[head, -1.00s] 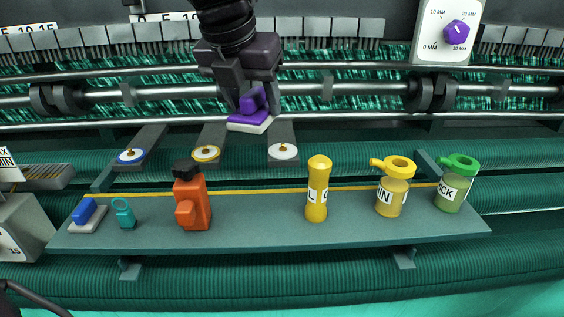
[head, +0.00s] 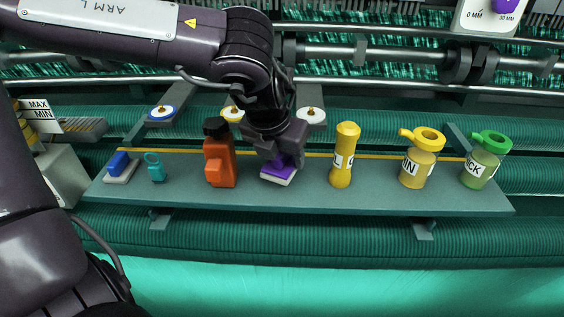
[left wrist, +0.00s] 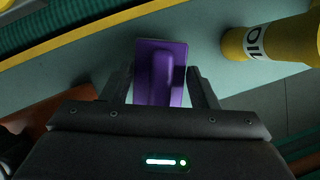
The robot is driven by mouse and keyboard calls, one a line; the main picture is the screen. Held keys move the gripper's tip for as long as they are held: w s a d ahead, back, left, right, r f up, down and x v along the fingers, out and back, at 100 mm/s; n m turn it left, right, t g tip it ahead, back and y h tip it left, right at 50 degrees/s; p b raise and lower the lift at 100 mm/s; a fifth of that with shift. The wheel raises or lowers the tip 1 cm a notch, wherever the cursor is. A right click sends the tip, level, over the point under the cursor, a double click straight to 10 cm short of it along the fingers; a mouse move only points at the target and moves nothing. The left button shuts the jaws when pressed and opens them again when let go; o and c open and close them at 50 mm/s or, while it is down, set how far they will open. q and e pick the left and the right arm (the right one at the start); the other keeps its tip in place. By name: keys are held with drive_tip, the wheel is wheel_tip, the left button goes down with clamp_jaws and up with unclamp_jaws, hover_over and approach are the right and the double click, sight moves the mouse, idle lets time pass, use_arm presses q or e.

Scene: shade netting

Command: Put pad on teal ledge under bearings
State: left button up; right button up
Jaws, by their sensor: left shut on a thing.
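The purple pad (head: 279,171) with a white underside is in my left gripper (head: 275,160), whose fingers are shut on its raised grip. In the head view the pad is at the teal ledge (head: 310,195), between the orange bottle and the yellow cylinder. I cannot tell whether its underside touches the ledge. The left wrist view shows the pad (left wrist: 160,75) between the two fingers (left wrist: 160,90), over the ledge surface. The bearings are round discs with brass centres: blue-rimmed (head: 162,112), yellow-rimmed (head: 232,114) and white (head: 311,115), behind the ledge. My right gripper is not in view.
The ledge also holds a blue-gripped pad (head: 119,166), a teal ring-topped item (head: 155,167), an orange bottle (head: 218,158), a yellow cylinder (head: 344,156), a yellow-lidded jar (head: 419,160) and a green-lidded jar (head: 484,162). Rollers and green netting lie behind.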

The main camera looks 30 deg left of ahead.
sight(282, 165)
use_arm(q)
wheel_tip(282, 165, down, 3)
drive_tip(key=shift+w+f, duration=0.1)
drive_tip(key=shift+f, duration=0.1)
drive_tip(key=o, duration=0.9)
drive_tip(key=shift+r, duration=0.2)
